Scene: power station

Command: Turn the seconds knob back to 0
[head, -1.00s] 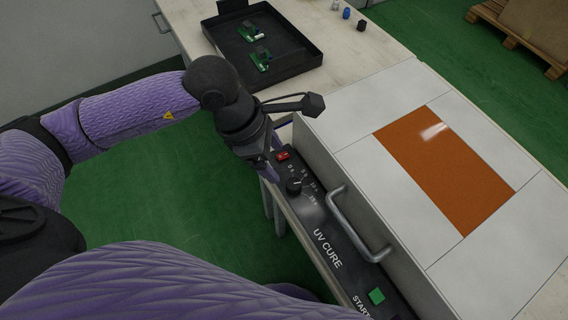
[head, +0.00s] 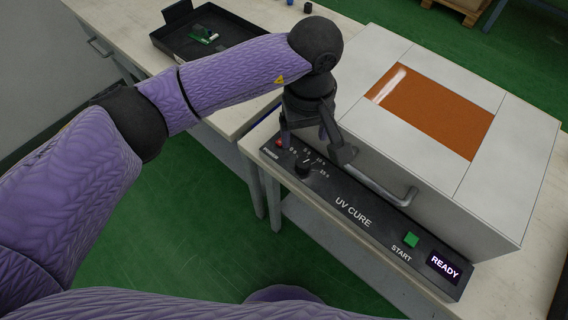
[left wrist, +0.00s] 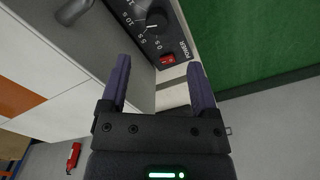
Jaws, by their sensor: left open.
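The seconds knob (head: 303,168) is a small black dial on the front panel of the UV cure box, below its printed seconds scale. It also shows at the top of the left wrist view (left wrist: 158,21). Its white pointer line appears to be near the 5 s mark, off the 0 s mark. My left gripper (head: 312,142) hangs over the left end of the panel, close to the knob. In the left wrist view its two purple fingers (left wrist: 158,72) are apart with nothing between them, and the knob lies beyond their tips. My right gripper is not in view.
The red power switch (left wrist: 167,60) sits beside the knob. The UV cure box (head: 490,205) has a metal handle (head: 395,195), a green START button (head: 411,240) and a READY display (head: 444,264). A black tray (head: 165,42) with green boards stands on the back table.

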